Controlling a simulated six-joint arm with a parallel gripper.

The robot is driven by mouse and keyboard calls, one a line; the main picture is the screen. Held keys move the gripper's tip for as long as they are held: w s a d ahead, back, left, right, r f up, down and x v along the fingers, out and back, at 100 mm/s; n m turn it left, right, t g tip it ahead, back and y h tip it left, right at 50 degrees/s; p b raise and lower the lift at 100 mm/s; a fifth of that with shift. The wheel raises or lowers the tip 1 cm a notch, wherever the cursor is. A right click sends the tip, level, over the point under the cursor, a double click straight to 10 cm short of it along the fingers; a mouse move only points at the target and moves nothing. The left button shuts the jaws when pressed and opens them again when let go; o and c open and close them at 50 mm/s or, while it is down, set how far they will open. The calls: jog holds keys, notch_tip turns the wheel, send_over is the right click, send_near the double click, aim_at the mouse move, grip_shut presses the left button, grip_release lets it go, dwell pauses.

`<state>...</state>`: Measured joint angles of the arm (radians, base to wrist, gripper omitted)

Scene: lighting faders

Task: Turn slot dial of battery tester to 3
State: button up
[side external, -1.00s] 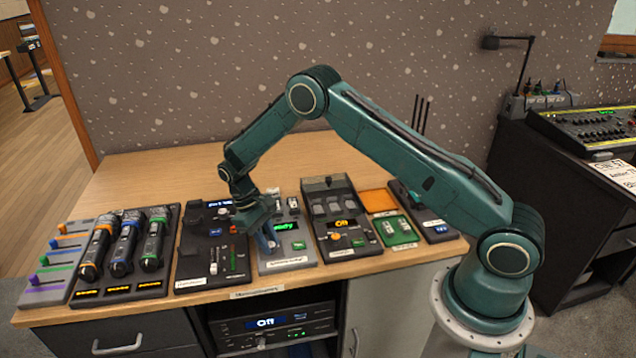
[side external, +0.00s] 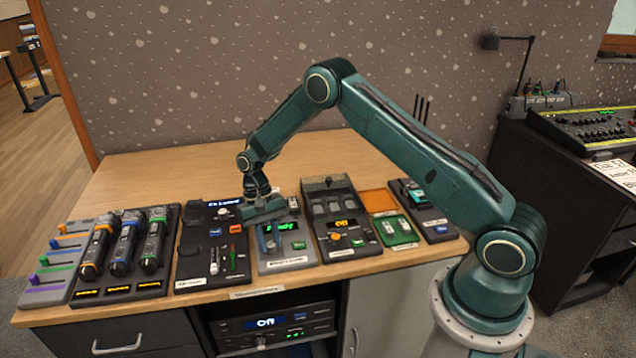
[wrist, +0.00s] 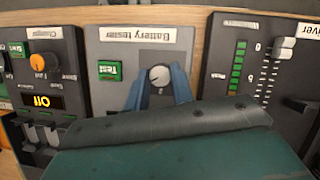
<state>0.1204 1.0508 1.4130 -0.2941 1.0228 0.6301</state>
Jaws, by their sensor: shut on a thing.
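The battery tester (side external: 287,262) is a grey panel on the bench with a green display reading "Ready" and a green Test button (wrist: 110,70). Its light grey round slot dial (wrist: 159,74) shows in the wrist view, where the panel appears upside down. My gripper (wrist: 161,85) is shut on the dial, with one blue finger on each side of it. In the side view my gripper (side external: 269,240) points down over the left part of the tester and hides the dial. The dial's numbers are too small to read.
The charger (side external: 339,245), with an orange knob and "Off" display, stands right of the tester in the side view. A dark receiver panel (side external: 195,270) with faders is on the left.

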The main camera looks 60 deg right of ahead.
dwell(0.4)
jog(key=o, duration=1)
jog(key=v, duration=1.3)
jog(key=shift+d+r, duration=0.2)
jog(key=shift+r, duration=0.15)
jog(key=shift+r, duration=0.1)
